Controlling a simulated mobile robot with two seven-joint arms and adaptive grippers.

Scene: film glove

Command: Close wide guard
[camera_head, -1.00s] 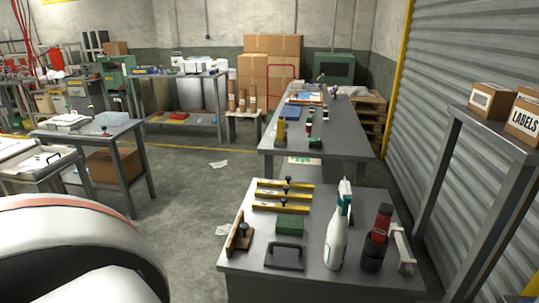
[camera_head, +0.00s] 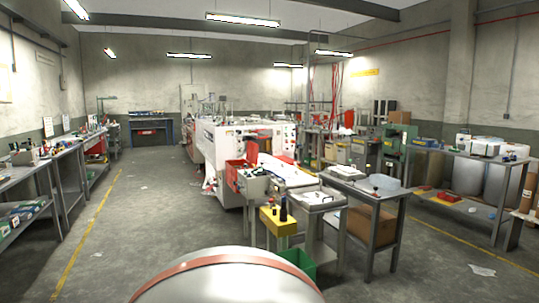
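A large white machine (camera_head: 222,150) with red parts stands in the middle of the room. Its near end carries metal trays and a red box (camera_head: 236,172). I cannot make out which part of it is the wide guard, or whether a guard stands open or closed. Neither of my grippers is in view. A rounded white part of my own body with a reddish band shows at the bottom.
A yellow stand (camera_head: 279,222) and a green bin (camera_head: 298,264) are in front of the machine. A grey table (camera_head: 368,188) with a cardboard box (camera_head: 372,224) below stands to the right. Workbenches (camera_head: 30,172) line the left wall. The floor at left is clear.

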